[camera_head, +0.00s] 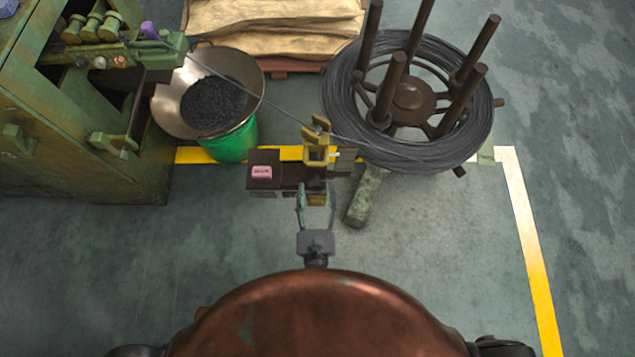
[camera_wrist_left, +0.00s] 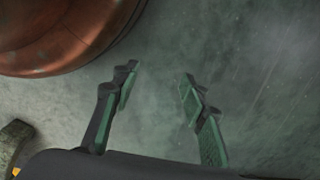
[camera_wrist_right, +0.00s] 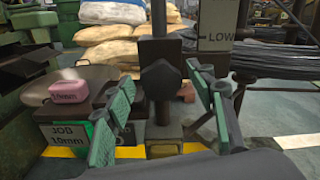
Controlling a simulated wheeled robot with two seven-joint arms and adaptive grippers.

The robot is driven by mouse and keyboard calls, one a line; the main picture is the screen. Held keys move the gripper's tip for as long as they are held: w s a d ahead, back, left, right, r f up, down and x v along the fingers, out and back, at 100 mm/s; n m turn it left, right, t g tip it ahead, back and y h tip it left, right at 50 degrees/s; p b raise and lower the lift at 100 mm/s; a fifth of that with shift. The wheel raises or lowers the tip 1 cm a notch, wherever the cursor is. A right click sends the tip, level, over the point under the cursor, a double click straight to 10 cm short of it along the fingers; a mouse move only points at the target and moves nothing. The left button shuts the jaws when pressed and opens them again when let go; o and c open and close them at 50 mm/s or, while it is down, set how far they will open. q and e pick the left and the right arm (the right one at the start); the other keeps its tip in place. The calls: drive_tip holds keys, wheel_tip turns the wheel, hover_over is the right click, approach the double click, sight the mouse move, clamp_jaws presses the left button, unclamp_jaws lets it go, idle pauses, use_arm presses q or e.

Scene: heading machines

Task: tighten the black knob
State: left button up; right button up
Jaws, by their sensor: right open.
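The black knob (camera_wrist_right: 160,82) shows in the right wrist view as a dark, many-sided block on an upright dark post. In that view my right gripper (camera_wrist_right: 159,74) is open, with one finger on each side of the knob and gaps showing between. In the head view my right gripper (camera_head: 316,190) reaches up to a small stand with a yellow bracket (camera_head: 317,155); I cannot make out the knob clearly there. My left gripper (camera_wrist_left: 159,72) is open and empty over bare floor in the left wrist view and is not seen in the head view.
A pink block (camera_head: 262,171) lies on a dark box left of the stand. A wire coil (camera_head: 340,95) on a spiked reel stands at right. A wire runs from the green machine (camera_head: 90,170) past the stand. A green bucket (camera_head: 232,147) is nearby. Floor at lower left is clear.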

drive_tip(key=shift+w, duration=0.85)
drive_tip(key=c, duration=1.2)
